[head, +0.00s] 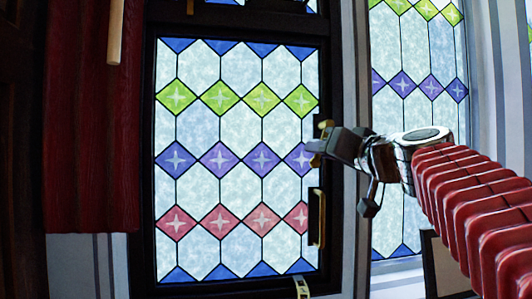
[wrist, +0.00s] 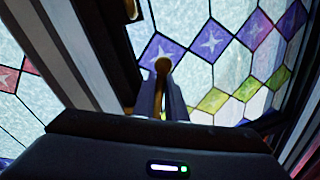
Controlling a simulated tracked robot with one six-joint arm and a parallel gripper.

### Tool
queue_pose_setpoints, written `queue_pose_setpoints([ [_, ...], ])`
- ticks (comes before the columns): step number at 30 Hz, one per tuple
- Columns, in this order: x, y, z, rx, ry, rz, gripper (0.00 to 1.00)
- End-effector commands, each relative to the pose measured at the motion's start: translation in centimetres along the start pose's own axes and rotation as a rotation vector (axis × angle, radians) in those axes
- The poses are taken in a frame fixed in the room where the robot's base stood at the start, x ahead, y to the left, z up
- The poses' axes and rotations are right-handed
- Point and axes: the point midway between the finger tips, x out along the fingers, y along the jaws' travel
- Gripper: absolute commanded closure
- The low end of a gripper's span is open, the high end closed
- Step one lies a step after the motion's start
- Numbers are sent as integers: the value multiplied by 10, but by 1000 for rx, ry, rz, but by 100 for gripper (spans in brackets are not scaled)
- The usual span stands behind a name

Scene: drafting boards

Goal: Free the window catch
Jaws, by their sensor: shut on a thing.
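The window (head: 190,130) has a dark frame and stained glass with rows of green, purple and red diamonds. My gripper (head: 322,147) is at the right side of its frame, about mid-height. A small brass piece, which looks like the window catch (head: 313,158), shows at my fingertips. In the wrist view my fingers (wrist: 165,90) are closed around the catch's rounded brass end (wrist: 162,65). The fingers and gripper body hide the rest of the catch, so I cannot tell how far it is turned.
A long brass handle (head: 318,218) is on the frame below my gripper. A red curtain (head: 90,130) hangs at the left. A second stained-glass window (head: 405,60) is at the right.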

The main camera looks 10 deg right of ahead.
Motion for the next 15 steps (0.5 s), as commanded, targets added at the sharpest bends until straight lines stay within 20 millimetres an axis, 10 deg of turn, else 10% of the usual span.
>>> queue_pose_setpoints([
  [15,6,-26,-5,472,91,1,100],
])
